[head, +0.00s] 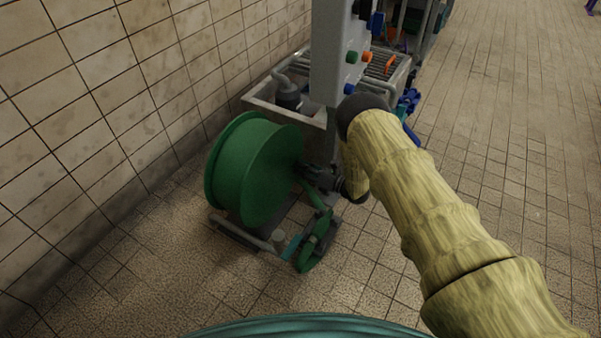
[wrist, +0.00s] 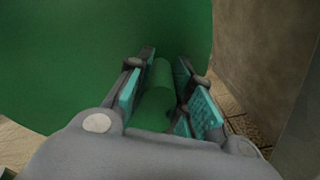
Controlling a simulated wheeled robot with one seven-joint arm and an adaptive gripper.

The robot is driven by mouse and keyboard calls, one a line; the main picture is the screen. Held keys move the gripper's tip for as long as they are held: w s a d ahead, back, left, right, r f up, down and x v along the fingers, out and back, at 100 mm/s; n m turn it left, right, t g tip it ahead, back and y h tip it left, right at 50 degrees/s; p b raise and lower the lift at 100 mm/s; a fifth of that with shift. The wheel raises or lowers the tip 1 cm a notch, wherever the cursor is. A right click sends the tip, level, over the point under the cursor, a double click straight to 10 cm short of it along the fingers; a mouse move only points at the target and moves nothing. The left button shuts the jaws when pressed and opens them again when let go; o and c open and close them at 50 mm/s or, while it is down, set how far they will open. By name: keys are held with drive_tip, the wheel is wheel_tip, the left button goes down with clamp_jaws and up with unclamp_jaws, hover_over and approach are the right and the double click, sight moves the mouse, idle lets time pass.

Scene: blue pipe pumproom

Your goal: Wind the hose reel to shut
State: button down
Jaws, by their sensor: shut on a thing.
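The green hose reel (head: 240,172) stands low on the floor beside the tiled wall, left of my arm. Its broad green face (wrist: 60,60) fills the upper left of the wrist view. My gripper (head: 309,172) is at the right side of the reel. In the wrist view my gripper (wrist: 167,65) has its teal-padded fingers on either side of a green cylindrical handle (wrist: 156,97) and is shut on it.
A grey cabinet (head: 345,50) with coloured knobs and a basin (head: 288,110) stand behind the reel. A green curved part (head: 312,250) sits low at the reel's front right. The tiled wall (head: 110,80) is close on the left. Open floor (head: 530,140) lies to the right.

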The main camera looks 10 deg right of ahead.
sight(295, 158)
drive_tip(key=shift+w+d+r+n+p, duration=0.2)
drive_tip(key=shift+r+n+p, duration=0.25)
drive_tip(key=shift+r+n, duration=0.25)
drive_tip(key=shift+w+d+r+n+p, duration=0.15)
drive_tip(key=shift+r+n+p, duration=0.25)
drive_tip(key=shift+r+n, duration=0.25)
drive_tip(key=shift+r, duration=0.1)
drive_tip(key=c, duration=1.3)
unclamp_jaws()
drive_tip(key=shift+d, duration=0.1)
